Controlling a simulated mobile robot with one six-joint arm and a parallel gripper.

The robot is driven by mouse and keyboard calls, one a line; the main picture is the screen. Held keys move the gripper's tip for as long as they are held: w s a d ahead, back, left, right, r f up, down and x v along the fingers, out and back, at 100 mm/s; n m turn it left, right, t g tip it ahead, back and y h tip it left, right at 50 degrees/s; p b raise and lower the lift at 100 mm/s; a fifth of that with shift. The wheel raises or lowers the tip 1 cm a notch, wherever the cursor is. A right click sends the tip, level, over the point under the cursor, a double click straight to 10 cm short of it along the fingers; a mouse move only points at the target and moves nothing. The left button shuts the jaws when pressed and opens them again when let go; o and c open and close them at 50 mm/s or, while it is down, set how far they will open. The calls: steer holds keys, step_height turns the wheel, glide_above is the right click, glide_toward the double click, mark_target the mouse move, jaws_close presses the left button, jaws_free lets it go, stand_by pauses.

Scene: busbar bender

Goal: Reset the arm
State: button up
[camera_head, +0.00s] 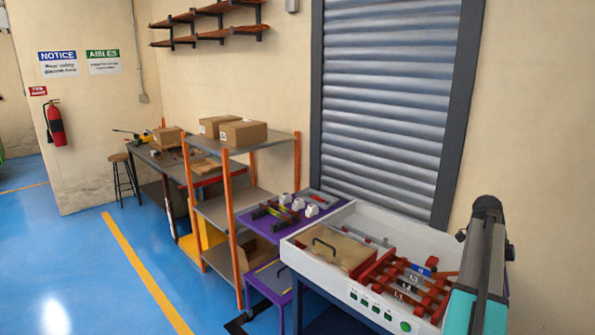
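My gripper does not show in the head view, and no fingertips can be made out. A grey, black and teal upright shape (482,262) stands at the lower right, in front of the white cabinet's right end. I cannot tell whether it is part of my arm. The white open-topped cabinet (310,262) holds red bars, labelled parts and a tan panel (328,247) with a black handle. Buttons line its front, with a green one (405,326) at the right.
A purple table (265,228) with small tools and white parts adjoins the cabinet. An orange-posted shelf (232,215) with cardboard boxes (243,133) and a workbench stand further left. A grey roller shutter (385,90) is behind. The blue floor (75,270) at left is clear.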

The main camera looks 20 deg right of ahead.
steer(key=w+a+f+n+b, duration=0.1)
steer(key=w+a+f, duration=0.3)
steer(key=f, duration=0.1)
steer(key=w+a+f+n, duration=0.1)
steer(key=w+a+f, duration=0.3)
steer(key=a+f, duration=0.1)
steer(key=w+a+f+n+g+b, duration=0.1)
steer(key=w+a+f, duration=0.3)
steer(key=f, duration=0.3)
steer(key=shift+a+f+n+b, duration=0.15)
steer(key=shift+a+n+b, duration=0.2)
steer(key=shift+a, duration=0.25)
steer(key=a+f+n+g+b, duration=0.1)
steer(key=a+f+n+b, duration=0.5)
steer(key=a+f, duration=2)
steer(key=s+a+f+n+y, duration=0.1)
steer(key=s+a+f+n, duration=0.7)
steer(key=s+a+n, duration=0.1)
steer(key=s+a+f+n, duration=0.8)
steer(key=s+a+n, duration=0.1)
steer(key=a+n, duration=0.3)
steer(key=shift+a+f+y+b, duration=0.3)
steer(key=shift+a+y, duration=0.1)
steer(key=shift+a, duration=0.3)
